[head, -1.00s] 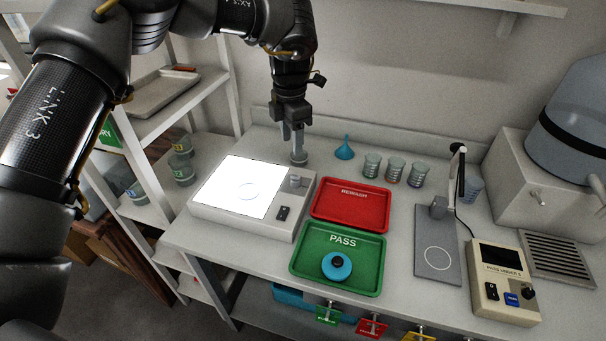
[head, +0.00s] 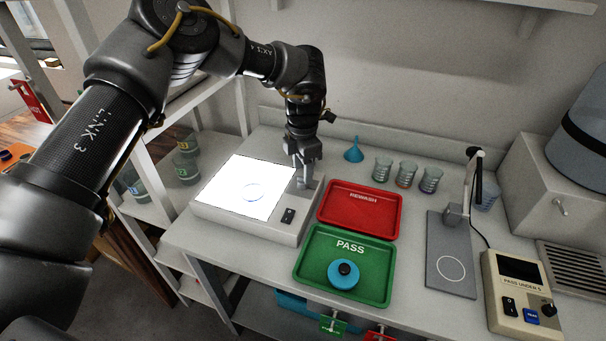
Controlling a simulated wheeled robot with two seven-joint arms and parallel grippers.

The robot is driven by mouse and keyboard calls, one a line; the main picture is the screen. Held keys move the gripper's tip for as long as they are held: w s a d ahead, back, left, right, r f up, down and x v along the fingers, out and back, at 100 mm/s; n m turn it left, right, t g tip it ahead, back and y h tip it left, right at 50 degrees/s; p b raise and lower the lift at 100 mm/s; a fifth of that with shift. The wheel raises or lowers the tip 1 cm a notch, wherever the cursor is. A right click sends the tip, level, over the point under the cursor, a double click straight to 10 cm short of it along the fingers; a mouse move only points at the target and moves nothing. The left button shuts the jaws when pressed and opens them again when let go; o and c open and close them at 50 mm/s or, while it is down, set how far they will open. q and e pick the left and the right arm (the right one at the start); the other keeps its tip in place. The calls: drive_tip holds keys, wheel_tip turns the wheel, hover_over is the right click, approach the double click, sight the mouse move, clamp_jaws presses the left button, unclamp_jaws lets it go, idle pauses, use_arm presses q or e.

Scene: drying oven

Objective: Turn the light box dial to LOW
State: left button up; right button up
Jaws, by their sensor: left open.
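The light box (head: 258,228) stands at the left of the bench, with its white panel (head: 243,187) glowing brightly. The left gripper is open. My right gripper is not in view.
A red REWASH tray (head: 388,230) and a green PASS tray (head: 311,274) with a blue round item (head: 342,281) lie right of the light box. A blue funnel (head: 354,152) and several glass beakers (head: 407,172) stand behind. A beige meter (head: 512,322) is at right.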

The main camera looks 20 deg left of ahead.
sight(302, 177)
use_arm(q)
drive_tip(key=shift+f, duration=1.65)
drive_tip(key=shift+s, duration=0.1)
drive_tip(key=c, duration=1)
